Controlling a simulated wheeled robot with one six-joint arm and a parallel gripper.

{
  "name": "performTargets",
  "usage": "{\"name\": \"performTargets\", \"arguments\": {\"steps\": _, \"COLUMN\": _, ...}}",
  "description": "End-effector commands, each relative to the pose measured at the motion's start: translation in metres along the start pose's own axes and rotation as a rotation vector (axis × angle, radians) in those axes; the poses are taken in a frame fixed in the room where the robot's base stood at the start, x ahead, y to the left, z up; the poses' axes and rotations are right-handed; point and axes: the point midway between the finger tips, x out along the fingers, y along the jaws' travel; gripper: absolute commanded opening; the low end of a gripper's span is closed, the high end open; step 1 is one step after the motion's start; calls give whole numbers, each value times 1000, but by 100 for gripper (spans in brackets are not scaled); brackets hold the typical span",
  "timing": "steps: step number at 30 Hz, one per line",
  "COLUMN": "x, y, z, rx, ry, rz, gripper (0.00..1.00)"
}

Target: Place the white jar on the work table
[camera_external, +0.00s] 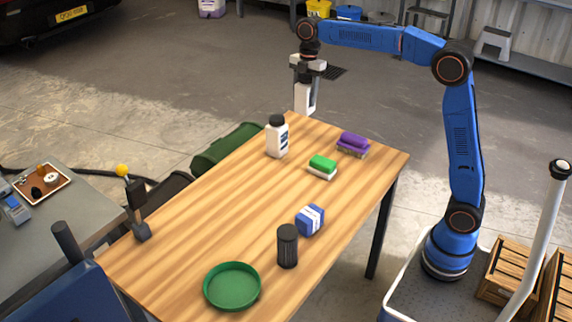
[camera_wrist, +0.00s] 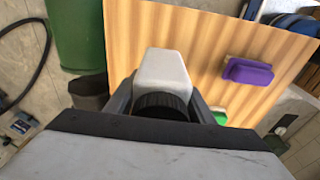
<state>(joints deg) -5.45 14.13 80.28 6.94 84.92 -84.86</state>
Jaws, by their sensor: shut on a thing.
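The white jar (camera_wrist: 162,66) hangs in my gripper (camera_external: 307,92), with its dark round lid between the dark fingers in the wrist view. In the external view its plain white body (camera_external: 307,99) points down, with the lid hidden by the gripper. The gripper is shut on it and holds it in the air near the far corner of the work table (camera_external: 205,200). In the wrist view the wooden tabletop (camera_wrist: 205,40) lies behind and below the jar. A gap shows between the jar and the table.
A white bottle with a black cap (camera_external: 277,140) stands near the table's far end. A purple brush (camera_external: 352,142), a green-and-white sponge (camera_external: 322,166), a blue box (camera_external: 310,220), a black canister (camera_external: 288,247) and a green tray (camera_external: 232,287) occupy the right and front. The middle left is clear.

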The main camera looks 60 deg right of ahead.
Motion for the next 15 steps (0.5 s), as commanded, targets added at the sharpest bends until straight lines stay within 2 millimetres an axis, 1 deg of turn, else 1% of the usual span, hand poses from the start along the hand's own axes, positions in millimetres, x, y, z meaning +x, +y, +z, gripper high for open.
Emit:
{"name": "performTargets", "arguments": {"steps": 3, "x": 20, "y": -1, "z": 2, "rx": 0, "ry": 0, "rz": -2, "gripper": 10}}
{"name": "performTargets", "arguments": {"steps": 6, "x": 34, "y": -1, "z": 4, "rx": 0, "ry": 0, "rz": -2, "gripper": 10}}
{"name": "performTargets", "arguments": {"steps": 9, "x": 43, "y": 0, "z": 5, "rx": 0, "ry": 0, "rz": 0, "gripper": 10}}
{"name": "performTargets", "arguments": {"steps": 15, "x": 54, "y": 0, "z": 6, "rx": 0, "ry": 0, "rz": 0, "gripper": 10}}
